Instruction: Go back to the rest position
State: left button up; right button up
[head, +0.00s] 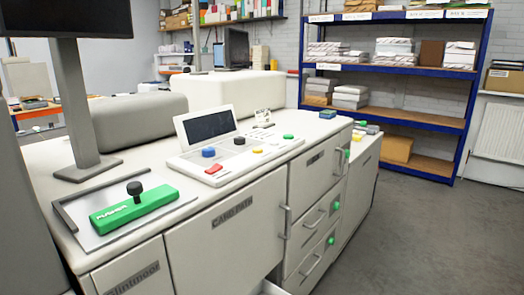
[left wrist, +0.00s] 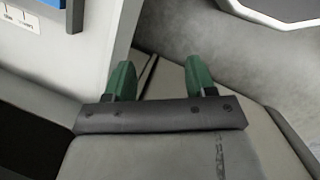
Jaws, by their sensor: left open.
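My left gripper (left wrist: 162,80) shows in the left wrist view with its two green fingers spread apart. Nothing is between the fingers. Behind them are a pale panel and a grey floor. Neither gripper shows in the head view, and my right gripper is in no view.
A white machine cabinet (head: 225,232) fills the left and middle. On it are a green block with a black knob (head: 135,206), a control panel (head: 235,150) with coloured buttons and a monitor stand (head: 80,110). Blue shelving (head: 455,125) stands behind. Grey floor (head: 430,235) is clear at right.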

pick_arm(q)
jog(key=s+a+f+m+y+p, duration=0.1)
jog(key=s+f+m, duration=0.3)
jog(key=s+m, duration=0.2)
jog(key=s+a+f+m+y+p, duration=0.1)
jog(key=s+f+m+p, duration=0.1)
jog(key=s+m, duration=0.4)
jog(key=s+a+f+m+y+p, duration=0.1)
jog(key=s+f+m, duration=0.4)
jog(key=s, duration=0.8)
jog(key=shift+s+a+f+m+p, duration=0.2)
jog(key=shift+a+f+m+p, duration=0.15)
jog(key=shift+m+p, duration=0.3)
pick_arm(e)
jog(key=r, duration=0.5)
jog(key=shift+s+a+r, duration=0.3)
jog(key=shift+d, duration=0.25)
pick_arm(q)
jog(key=shift+w+d, duration=0.1)
jog(key=shift+w, duration=0.05)
